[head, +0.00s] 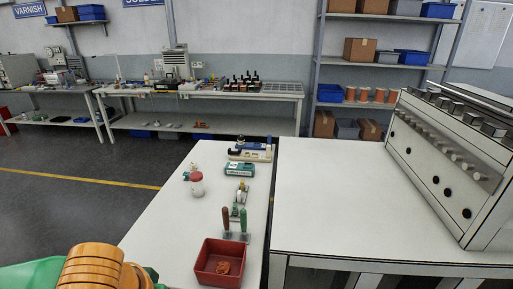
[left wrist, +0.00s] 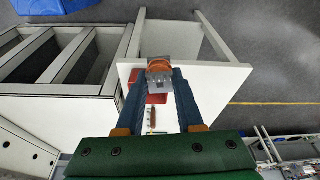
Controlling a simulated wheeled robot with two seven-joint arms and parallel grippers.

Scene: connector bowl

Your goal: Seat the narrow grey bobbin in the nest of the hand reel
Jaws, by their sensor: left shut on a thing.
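In the left wrist view my left gripper (left wrist: 162,78) is shut on a small grey bobbin with a copper-orange winding (left wrist: 158,68). It sits between the blue fingertips, above the white bench. I cannot tell its width or flange detail well. In the head view the gripper and bobbin are out of frame, and only my arm shows at the lower left. A small metal device on the narrow bench, which looks like the hand reel (head: 241,196), stands behind the upright tools. Its nest is too small to make out. My right gripper is in no view.
A red bin (head: 207,276) with an orange coil stands at the bench's near end. The right table (head: 380,205) is clear beside a control console.

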